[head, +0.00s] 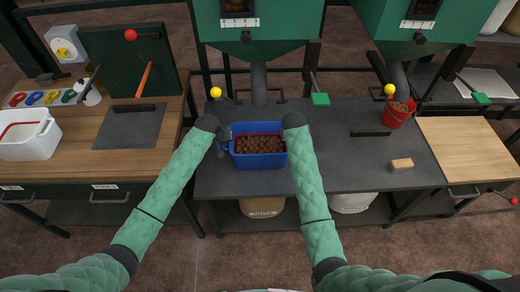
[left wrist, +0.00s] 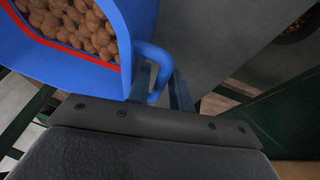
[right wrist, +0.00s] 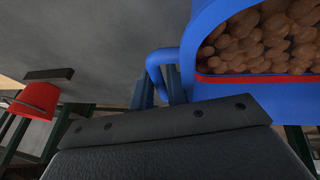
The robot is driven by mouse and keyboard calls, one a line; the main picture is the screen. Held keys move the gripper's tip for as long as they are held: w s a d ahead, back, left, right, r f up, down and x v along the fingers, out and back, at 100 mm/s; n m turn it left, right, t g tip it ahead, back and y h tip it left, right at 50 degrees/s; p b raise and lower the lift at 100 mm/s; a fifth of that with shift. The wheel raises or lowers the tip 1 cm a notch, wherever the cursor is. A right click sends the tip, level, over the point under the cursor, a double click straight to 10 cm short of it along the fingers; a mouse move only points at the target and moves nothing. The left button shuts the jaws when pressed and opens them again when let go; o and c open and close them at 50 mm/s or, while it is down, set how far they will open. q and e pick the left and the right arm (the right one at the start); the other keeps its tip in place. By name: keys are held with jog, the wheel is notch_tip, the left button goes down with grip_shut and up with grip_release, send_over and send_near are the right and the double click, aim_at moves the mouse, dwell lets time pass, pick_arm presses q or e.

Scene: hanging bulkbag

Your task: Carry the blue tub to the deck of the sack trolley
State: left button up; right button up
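The blue tub (head: 260,160) is upright at the front middle of the dark worktop, filled with brown nut-like pieces. I cannot tell whether its base touches the worktop. My left gripper (head: 226,142) is at its left handle. In the left wrist view the fingers are close together on either side of the blue handle (left wrist: 160,62). My right gripper (head: 290,132) is at the other end, mostly hidden by its arm. In the right wrist view its fingers also close around the handle (right wrist: 157,64). The sack trolley is not in view.
The dark worktop (head: 350,160) carries a red bucket (head: 397,114), a black bar (head: 371,133) and a tan block (head: 402,165) at right. Green hoppers (head: 258,25) hang behind the tub. A white tub (head: 28,135) stands on the left wooden bench. Sacks (head: 262,207) sit underneath.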

pick_arm(q)
grip_shut()
pick_arm(e)
grip_shut()
dwell(0.7)
jog(key=shift+r, duration=0.1)
dwell(0.4)
